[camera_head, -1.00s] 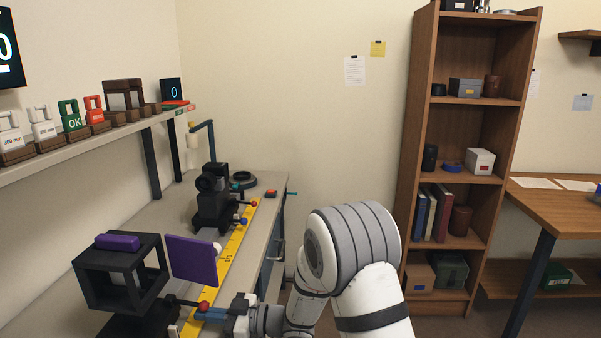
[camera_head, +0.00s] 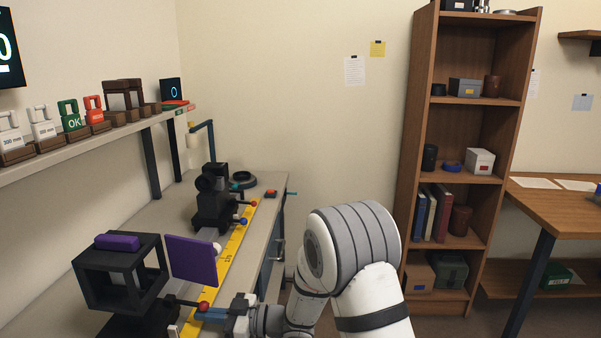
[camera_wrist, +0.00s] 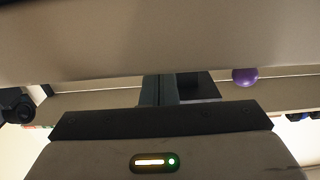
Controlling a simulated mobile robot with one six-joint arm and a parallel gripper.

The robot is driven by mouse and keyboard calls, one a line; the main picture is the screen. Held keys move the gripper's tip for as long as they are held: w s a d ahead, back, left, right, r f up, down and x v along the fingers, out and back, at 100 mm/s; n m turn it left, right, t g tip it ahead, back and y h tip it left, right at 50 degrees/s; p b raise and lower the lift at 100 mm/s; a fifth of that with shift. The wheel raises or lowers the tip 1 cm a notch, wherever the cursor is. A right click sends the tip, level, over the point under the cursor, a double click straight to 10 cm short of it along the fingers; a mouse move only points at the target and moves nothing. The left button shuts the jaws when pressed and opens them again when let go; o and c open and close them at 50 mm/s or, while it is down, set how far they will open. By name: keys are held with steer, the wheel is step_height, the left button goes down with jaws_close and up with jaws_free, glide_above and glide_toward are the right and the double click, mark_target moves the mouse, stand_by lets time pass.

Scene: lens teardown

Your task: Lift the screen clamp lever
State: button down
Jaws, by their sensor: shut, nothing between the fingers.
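A purple square panel (camera_head: 192,260) stands beside the frame. A yellow ruler strip (camera_head: 232,246) runs along the bench. Farther back stands a black optical mount (camera_head: 210,205) with red-knobbed and blue-knobbed levers. The space right of the bench is open up to the wooden bookcase (camera_head: 410,200).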

mark_target(205, 302)
steer(key=shift+r, duration=0.2)
steer(key=shift+a+r+p, duration=0.15)
steer(key=shift+r+p, duration=0.55)
steer(key=shift+r, duration=0.25)
steer(key=shift+a+r+p, duration=0.1)
steer(key=shift+r+p, duration=0.55)
steer(key=shift+r, duration=0.3)
steer(key=shift+d+f, duration=0.2)
steer(key=shift+d, duration=0.3)
steer(key=d, duration=0.6)
steer(key=shift+s+f+b, duration=0.25)
steer(key=shift+f+b, duration=0.15)
